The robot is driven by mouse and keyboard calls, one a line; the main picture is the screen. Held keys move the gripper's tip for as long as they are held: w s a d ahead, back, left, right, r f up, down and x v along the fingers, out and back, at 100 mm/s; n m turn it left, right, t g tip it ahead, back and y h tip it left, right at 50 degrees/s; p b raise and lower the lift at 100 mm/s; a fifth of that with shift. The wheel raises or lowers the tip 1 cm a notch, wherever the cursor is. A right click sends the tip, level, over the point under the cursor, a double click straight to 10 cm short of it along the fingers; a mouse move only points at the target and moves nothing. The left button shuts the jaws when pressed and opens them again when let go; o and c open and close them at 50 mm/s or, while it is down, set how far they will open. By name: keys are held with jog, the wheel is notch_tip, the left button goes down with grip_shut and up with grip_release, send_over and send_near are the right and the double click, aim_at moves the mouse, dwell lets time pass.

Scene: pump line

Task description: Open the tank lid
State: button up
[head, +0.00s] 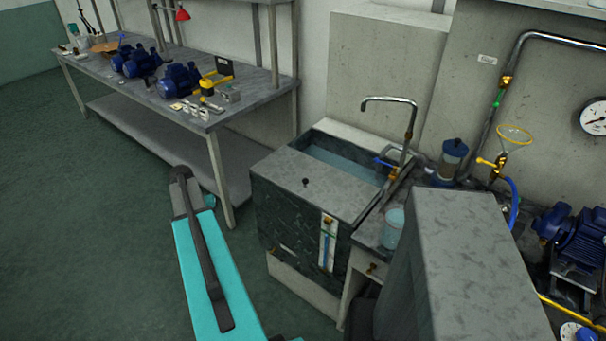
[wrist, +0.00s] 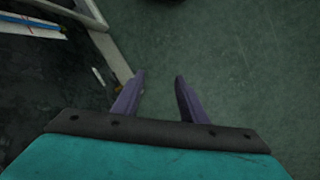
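The tank (head: 285,218) is a dark, marbled box in the middle of the head view. Its flat grey lid (head: 330,185) covers the front part of the top, and water shows in the uncovered part behind it. A small dark knob (head: 306,182) stands on the lid. My gripper (wrist: 160,76) shows in the wrist view, its two purple fingers apart with nothing between them. It points down over the green floor, beside a dark surface on the left that looks like the tank's side. In the head view my gripper cannot be made out.
A tap (head: 400,100) arches over the tank's back. A level gauge (head: 327,243) is on its front. A workbench (head: 138,88) with blue pumps stands behind left. A jug (head: 393,228) stands right of the tank. The floor (head: 90,240) at left is clear.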

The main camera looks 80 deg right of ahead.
jog(key=s+d+r+m+p, duration=0.2)
jog(key=s+d+r+m, duration=0.2)
jog(key=s+d+r, duration=0.8)
notch_tip(320, 180, up, 15)
jog(key=m+p, duration=0.2)
jog(key=m, duration=0.2)
send_over(304, 176)
jog(key=w+a, duration=0.2)
jog(key=a, duration=0.3)
jog(key=shift+s+d+t+h, duration=0.1)
jog(key=shift+s+t+h, duration=0.05)
jog(key=shift+t+h, duration=0.15)
jog(key=shift+f, duration=0.25)
jog(key=shift+s+a+f+p, duration=0.15)
jog(key=shift+s+f+p, duration=0.4)
jog(key=shift+f, duration=1.65)
jog(key=shift+s+a+f+p, duration=0.1)
jog(key=shift+s+f+p, duration=0.45)
jog(key=shift+f, duration=1.65)
jog(key=shift+s+a+f+p, duration=0.15)
jog(key=shift+f+p, duration=0.75)
jog(key=shift+f, duration=1.3)
jog(key=shift+c, duration=0.5)
